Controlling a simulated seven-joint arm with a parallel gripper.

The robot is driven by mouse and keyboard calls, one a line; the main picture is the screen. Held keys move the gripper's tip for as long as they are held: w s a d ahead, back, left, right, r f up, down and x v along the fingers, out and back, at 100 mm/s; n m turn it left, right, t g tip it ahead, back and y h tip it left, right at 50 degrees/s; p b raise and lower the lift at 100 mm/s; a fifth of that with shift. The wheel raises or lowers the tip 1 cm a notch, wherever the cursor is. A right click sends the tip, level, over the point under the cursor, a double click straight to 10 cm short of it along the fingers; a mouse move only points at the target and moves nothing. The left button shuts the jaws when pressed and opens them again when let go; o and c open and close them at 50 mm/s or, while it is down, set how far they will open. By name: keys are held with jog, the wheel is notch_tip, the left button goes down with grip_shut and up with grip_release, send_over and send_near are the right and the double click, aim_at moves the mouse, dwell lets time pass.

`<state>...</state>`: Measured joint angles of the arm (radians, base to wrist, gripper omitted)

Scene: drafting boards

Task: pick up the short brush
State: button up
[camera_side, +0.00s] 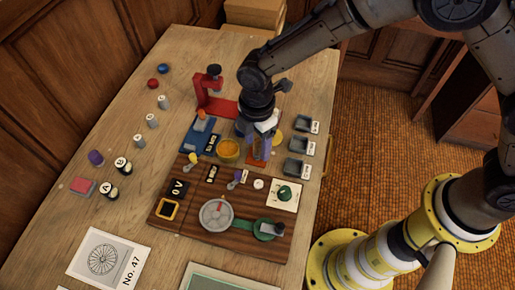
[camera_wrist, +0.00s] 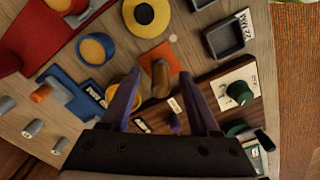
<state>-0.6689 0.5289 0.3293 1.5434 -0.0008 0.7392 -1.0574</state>
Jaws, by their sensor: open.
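A short brown upright piece (camera_wrist: 161,80), which looks like the short brush, stands on an orange square pad (camera_wrist: 152,58) in the wrist view. Its bristles cannot be made out. My gripper (camera_wrist: 160,88) is open, with one purple-grey finger on each side of the brown piece in that view and a visible gap to each. In the side view my gripper (camera_side: 259,147) points down over the orange pad (camera_side: 257,158), beside the dark wooden board. There the fingers hide most of the brown piece, and I cannot tell the exact height above it.
A yellow-orange round cup (camera_side: 228,149) stands close left of my gripper. A red stand (camera_side: 212,99) is behind it. Grey trays (camera_side: 297,145) line the right edge. The dark board (camera_side: 190,221) with a dial and knobs lies in front.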

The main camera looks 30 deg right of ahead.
jog(key=shift+f, duration=0.6)
grip_shut()
jog(key=shift+r, duration=0.15)
